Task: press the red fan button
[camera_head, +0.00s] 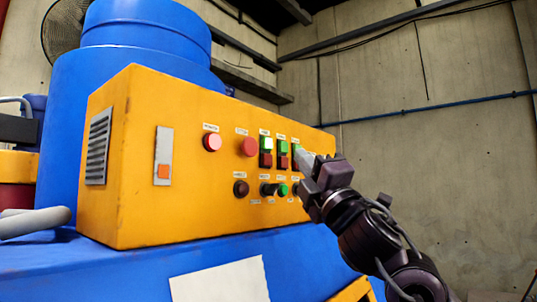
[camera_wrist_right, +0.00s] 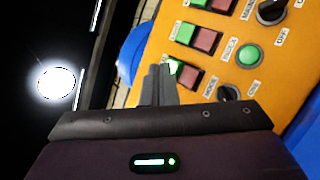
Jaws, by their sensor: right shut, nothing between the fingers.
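A yellow control box (camera_head: 190,212) carries green-over-red button pairs on its front. In the head view the left pair has a red button (camera_head: 265,160) and the middle pair has a red button (camera_head: 282,162). A third pair lies behind my fingertips, mostly hidden there. The wrist view shows its green button (camera_wrist_right: 175,67) and red button (camera_wrist_right: 190,75) right beside the fingers. The labels are too small to tell which is the fan button. My right gripper (camera_head: 303,157) is shut and empty, close to the panel. I cannot tell if it touches. My left gripper is out of view.
Round red buttons (camera_head: 249,147) and dark knobs (camera_head: 241,188) share the panel. A small green round button (camera_wrist_right: 249,56) sits close to the right fingers. A blue drum machine (camera_head: 140,50) stands behind the box. Free space lies to the right, before the concrete wall (camera_head: 430,150).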

